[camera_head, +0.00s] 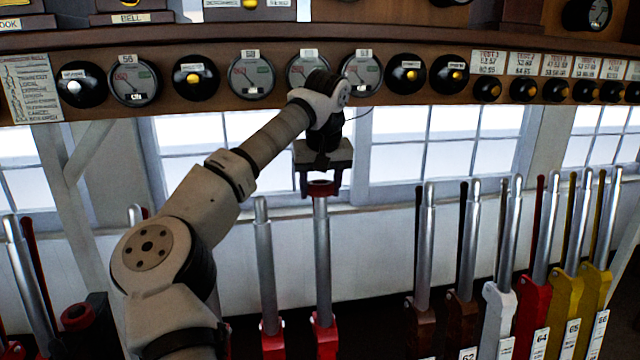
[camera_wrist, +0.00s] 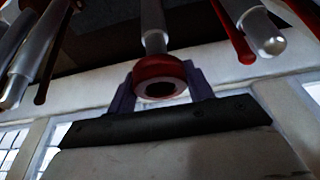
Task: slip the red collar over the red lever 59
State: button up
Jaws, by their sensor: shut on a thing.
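My gripper (camera_head: 320,185) points down and is shut on the red collar (camera_head: 322,189), a short ring with a hole through it. The collar is at the top end of a silver lever shaft (camera_head: 322,255) with a red base, and lines up with it. I take this to be lever 59, but its number is not readable. In the wrist view the collar (camera_wrist: 160,77) sits between the two fingers (camera_wrist: 160,88), its hole dark, with the shaft (camera_wrist: 153,30) directly beyond. I cannot tell whether the lever tip is inside the collar.
Another silver lever with a red base (camera_head: 265,260) stands close on the left. Several brown, white, red and yellow levers (camera_head: 510,250) stand in a row on the right. A shelf with round dials (camera_head: 251,76) runs behind my arm. A red round part (camera_head: 77,316) is at lower left.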

aim_at(321, 201)
jog(key=shift+s+f+b, duration=0.15)
jog(key=shift+f+b, duration=0.15)
jog(key=shift+f, duration=0.55)
jog(key=shift+s+f+b, duration=0.15)
jog(key=shift+f+b, duration=0.15)
jog(key=shift+f, duration=0.55)
jog(key=o, duration=1.2)
jog(key=shift+c, duration=0.2)
jog(key=shift+r, duration=0.1)
jog(key=p+v, duration=0.2)
jog(key=shift+r, duration=0.35)
jog(key=shift+v, duration=3.15)
jog(key=shift+d+f, duration=0.1)
